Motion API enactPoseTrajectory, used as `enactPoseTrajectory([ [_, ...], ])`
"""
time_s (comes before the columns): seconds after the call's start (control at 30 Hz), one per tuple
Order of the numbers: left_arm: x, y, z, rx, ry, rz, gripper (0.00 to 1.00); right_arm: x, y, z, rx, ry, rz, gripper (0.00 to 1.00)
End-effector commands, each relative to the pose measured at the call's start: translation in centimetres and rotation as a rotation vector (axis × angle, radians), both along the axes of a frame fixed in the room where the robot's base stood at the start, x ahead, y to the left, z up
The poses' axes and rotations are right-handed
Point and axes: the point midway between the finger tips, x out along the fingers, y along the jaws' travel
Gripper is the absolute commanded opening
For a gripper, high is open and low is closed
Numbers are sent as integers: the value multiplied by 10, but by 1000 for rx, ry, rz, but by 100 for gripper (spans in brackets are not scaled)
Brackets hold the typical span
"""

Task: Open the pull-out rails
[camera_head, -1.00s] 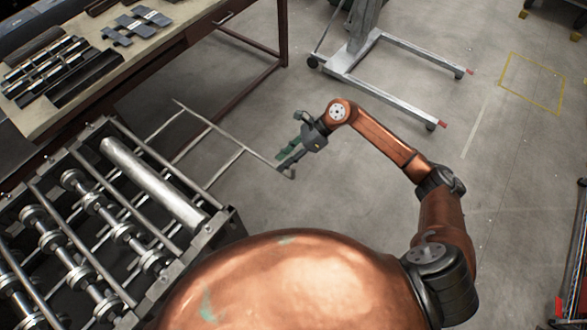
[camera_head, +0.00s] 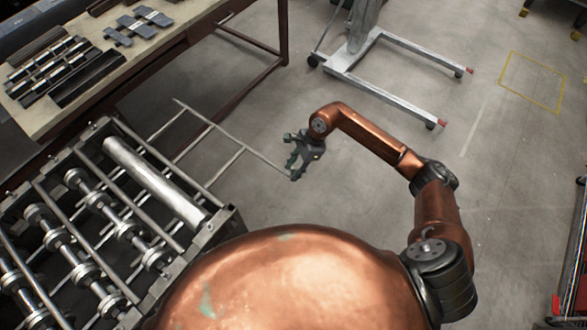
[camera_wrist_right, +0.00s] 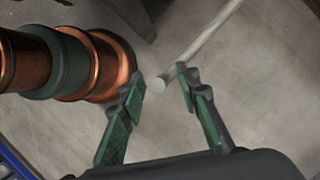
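The pull-out rails (camera_head: 238,150) are a thin, pale metal frame with crossbars, reaching out from the roller machine (camera_head: 112,220) over the floor. My right gripper (camera_head: 294,166) is at the frame's outer right corner, with its fingers pointing down. In the right wrist view the green and dark fingers of the gripper (camera_wrist_right: 157,82) are spread apart. My left gripper is not in view.
A workbench (camera_head: 165,62) with dark metal parts stands at the upper left. A wheeled lift stand (camera_head: 385,85) is at the top centre. The floor right of my arm is open, with a yellow marked square (camera_head: 533,83).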

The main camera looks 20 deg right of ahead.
Motion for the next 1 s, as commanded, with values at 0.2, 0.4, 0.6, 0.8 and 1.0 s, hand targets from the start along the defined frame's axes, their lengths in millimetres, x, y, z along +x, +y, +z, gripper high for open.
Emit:
enactPoseTrajectory([
  [0.2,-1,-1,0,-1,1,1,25,0,0,0,1,0,0,29],
  [0.4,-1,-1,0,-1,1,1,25,0,0,0,1,0,-1,16],
  [0.6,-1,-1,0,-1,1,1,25,0,0,0,1,0,-1,2],
  [0.8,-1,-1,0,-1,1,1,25,0,0,0,1,0,-1,0],
  [1.0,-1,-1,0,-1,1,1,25,1,0,1,1,-1,-2,0],
])
